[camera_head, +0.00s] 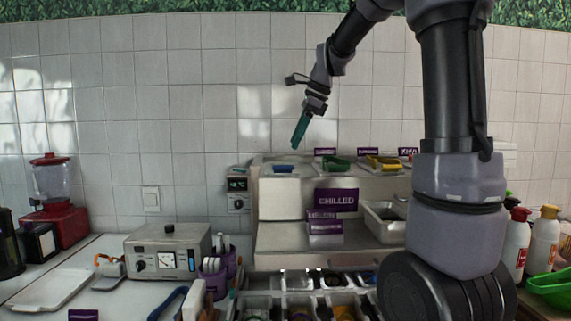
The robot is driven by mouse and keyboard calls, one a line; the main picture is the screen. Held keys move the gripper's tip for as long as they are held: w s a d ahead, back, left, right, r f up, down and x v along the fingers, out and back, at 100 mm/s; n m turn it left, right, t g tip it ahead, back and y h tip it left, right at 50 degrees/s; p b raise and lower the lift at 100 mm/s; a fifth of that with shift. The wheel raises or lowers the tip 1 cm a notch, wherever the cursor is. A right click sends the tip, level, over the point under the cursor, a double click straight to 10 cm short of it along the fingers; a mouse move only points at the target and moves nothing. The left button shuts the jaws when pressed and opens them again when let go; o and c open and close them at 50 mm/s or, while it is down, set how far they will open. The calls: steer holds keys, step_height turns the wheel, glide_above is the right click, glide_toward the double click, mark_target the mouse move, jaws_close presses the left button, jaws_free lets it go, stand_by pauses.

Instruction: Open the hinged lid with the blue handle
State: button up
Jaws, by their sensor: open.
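The lid with the blue handle (283,167) is at the left end of the upper shelf of the chilled counter. It looks small and appears to lie flat and shut. My gripper (298,141) has teal fingers pointing down and slightly left. It hangs in the air above that lid, apart from it in the picture. It holds nothing that I can see. The gap between the fingers is hard to make out from this side. The lid's hinge is too small to make out.
Lids with a green handle (336,163) and a yellow handle (383,164) sit to the right on the same shelf, with small purple signs behind. A purple CHILLED sign (336,200) stands in front. My arm covers the shelf's right side. The tiled wall (205,100) is behind.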

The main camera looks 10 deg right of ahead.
steer(key=x, duration=0.8)
steer(key=shift+f, duration=0.15)
jaws_close()
stand_by(1.1)
